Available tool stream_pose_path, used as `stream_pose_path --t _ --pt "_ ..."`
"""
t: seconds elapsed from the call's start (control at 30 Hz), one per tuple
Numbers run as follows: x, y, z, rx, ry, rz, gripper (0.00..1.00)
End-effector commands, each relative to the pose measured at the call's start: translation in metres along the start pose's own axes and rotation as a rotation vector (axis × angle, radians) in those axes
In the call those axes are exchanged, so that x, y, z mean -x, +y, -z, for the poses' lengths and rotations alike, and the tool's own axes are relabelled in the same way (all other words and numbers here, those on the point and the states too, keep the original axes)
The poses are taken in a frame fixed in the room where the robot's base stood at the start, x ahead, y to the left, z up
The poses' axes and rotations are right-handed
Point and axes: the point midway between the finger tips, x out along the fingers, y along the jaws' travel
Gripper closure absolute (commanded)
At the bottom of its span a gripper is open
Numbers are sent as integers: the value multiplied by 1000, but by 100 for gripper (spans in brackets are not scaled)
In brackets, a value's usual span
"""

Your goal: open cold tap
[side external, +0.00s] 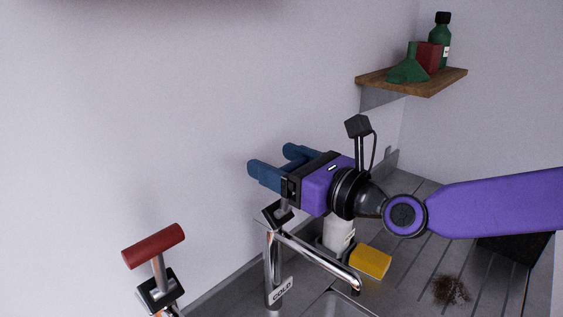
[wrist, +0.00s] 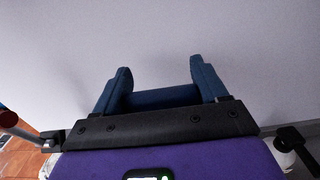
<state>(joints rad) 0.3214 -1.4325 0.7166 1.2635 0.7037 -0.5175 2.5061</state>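The cold tap (side external: 271,262) is a chrome tap with a "COLD" plate (side external: 281,291) at its foot and a long spout pointing right and towards the camera. Its top stem reaches up to the black part of my gripper; I cannot tell whether they touch.
A red-handled tap (side external: 154,246) stands at the front left; its handle also shows in the wrist view (wrist: 8,117). A white container (side external: 338,233) and yellow sponge (side external: 370,261) are below my gripper. A wooden shelf (side external: 400,86) with bottles is at upper right. The left wall is bare.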

Motion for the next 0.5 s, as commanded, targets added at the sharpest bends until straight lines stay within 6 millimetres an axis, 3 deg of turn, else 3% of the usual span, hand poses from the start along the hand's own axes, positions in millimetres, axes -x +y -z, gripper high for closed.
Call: stream_pose_path --t 0.5 --pt "16 1 3 3 -173 -3 83"
